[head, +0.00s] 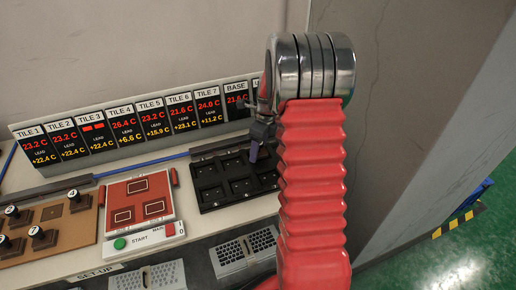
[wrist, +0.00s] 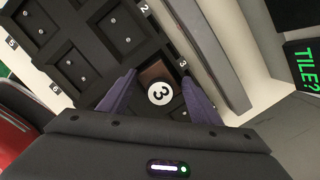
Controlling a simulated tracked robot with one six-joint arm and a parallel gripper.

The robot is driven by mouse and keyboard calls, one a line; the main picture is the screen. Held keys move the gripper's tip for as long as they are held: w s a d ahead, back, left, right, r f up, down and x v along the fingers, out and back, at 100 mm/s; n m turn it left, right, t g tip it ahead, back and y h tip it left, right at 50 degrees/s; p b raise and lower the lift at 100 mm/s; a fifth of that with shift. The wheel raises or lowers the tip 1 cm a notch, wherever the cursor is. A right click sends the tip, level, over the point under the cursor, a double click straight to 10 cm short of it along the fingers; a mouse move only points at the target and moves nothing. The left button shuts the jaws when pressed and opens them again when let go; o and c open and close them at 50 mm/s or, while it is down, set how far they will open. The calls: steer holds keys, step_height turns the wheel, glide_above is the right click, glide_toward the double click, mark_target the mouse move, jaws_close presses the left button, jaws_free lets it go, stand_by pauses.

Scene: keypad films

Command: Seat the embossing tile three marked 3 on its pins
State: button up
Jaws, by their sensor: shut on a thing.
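The embossing tile three (wrist: 161,93) shows a white disc marked 3 and a brown part beside it. It is between the two purple fingers of my gripper (wrist: 158,101), which is shut on it. In the head view my gripper (head: 256,145) is over the back right of the black pin tray (head: 212,206). In the wrist view the tray (wrist: 60,42) has square recesses with small silver pins. The tile is at the corner recess by the label 3. I cannot tell whether it rests on pins or is above them; its underside is hidden.
A display row (head: 140,127) stands behind the tray; its TILE 3 panel (head: 93,130) shows red dashes. A red panel (head: 138,203) and a brown board (head: 60,225) with numbered knobs lie left. Grey vented boxes (head: 245,252) stand in front. A wall rises at the right.

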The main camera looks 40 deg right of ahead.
mark_target(265, 152)
steer(key=shift+s+f, duration=0.2)
steer(key=shift+f, duration=0.3)
steer(key=shift+s+f, duration=0.2)
steer(key=shift+f, duration=0.3)
steer(key=o, duration=1.7)
steer(key=shift+w+f, duration=0.1)
steer(key=shift+w, duration=0.1)
steer(key=shift+a, duration=0.25)
steer(key=shift+w+r, duration=0.1)
steer(key=shift+r, duration=0.55)
step_height(265, 152, up, 15)
steer(key=s+d, duration=0.1)
steer(key=d, duration=0.1)
steer(key=shift+s+f, duration=0.2)
steer(key=shift+s, duration=0.1)
